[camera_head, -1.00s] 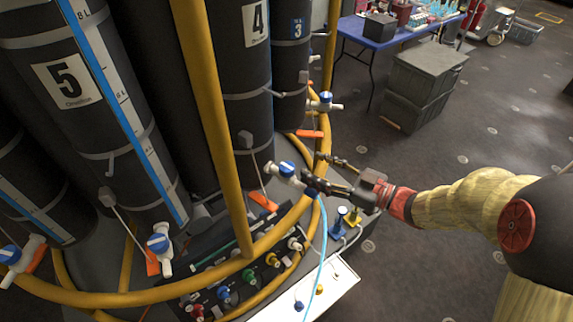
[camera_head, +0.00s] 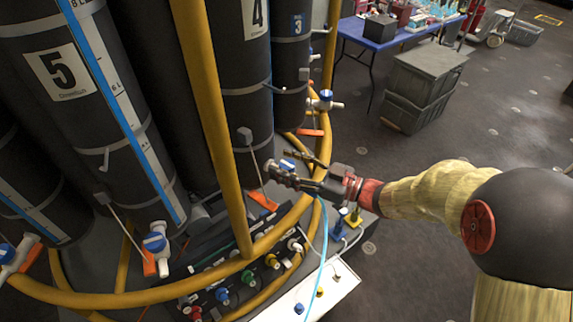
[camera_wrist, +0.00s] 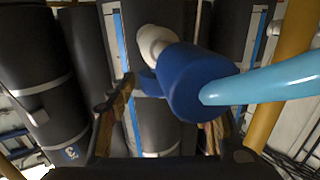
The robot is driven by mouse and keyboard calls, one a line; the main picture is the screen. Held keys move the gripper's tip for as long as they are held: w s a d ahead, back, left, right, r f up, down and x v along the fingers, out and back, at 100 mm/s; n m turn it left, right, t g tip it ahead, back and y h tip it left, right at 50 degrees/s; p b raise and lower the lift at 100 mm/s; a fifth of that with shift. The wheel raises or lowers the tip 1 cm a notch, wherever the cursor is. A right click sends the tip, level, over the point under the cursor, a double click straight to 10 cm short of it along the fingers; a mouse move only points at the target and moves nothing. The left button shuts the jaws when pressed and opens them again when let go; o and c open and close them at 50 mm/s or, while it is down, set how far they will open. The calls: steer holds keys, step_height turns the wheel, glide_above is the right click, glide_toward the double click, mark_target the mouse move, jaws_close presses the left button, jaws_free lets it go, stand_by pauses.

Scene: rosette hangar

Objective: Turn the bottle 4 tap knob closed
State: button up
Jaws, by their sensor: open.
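Bottle 4 (camera_head: 245,65) is a tall black cylinder with a white "4" label. Its tap has a blue knob (camera_head: 287,164), mostly hidden behind my gripper in the head view. My gripper (camera_head: 281,165) is open at the tap, one finger above the knob and one below it in the picture. In the wrist view a blue cylindrical part (camera_wrist: 190,85) on a white tap body (camera_wrist: 155,42) lies between and beyond the spread fingers (camera_wrist: 160,120). A light blue hose (camera_wrist: 265,85) runs from it to the right. I cannot tell whether the fingers touch the knob.
A yellow rail (camera_head: 213,120) stands left of my gripper, and a curved one passes below. Bottle 5 (camera_head: 65,75) is at left, bottle 3 (camera_head: 290,60) behind. A panel of coloured connectors (camera_head: 222,294) lies below. Grey crates (camera_head: 425,80) stand on the floor at right.

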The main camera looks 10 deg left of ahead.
steer(key=shift+c, duration=0.2)
steer(key=c, duration=1.1)
steer(key=shift+c, duration=0.2)
